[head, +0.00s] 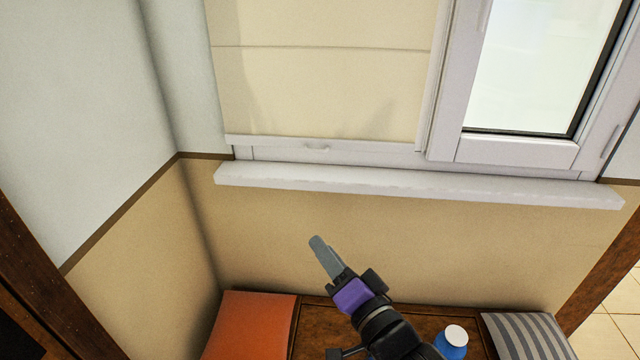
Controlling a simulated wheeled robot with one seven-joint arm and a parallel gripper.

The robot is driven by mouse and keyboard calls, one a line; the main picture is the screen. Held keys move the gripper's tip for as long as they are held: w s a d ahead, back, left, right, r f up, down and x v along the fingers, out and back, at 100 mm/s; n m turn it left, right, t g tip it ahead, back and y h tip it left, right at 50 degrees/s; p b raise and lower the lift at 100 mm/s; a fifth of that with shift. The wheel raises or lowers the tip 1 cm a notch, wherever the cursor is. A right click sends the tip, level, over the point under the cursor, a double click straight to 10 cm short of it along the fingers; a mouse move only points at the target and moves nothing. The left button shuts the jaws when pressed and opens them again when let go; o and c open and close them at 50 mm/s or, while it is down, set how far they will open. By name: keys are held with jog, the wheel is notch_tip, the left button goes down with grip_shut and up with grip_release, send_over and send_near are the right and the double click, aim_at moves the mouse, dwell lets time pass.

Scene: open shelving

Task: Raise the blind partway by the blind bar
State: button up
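The cream blind (325,75) hangs over the left part of the window, lowered almost to the sill. My gripper (318,243) is below the sill, in front of the tan wall, and apart from the bar. It points up and to the left. Its grey fingers overlap from this angle, so I cannot tell whether they are open or shut. I see nothing held between them.
The white windowsill (420,185) juts out below the blind. A bare window pane (540,65) is at right. Below are a brown wooden surface (315,325), an orange cushion (252,325), a striped cushion (528,337) and a blue bottle with a white cap (453,343).

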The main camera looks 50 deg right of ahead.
jog(key=w+d+r+m+h, duration=0.4)
jog(key=w+d+r+m, duration=0.4)
jog(key=w+d, duration=0.4)
jog(key=shift+w+r+m+g, duration=0.3)
jog(key=shift+w+r, duration=0.4)
grip_shut()
dwell(0.8)
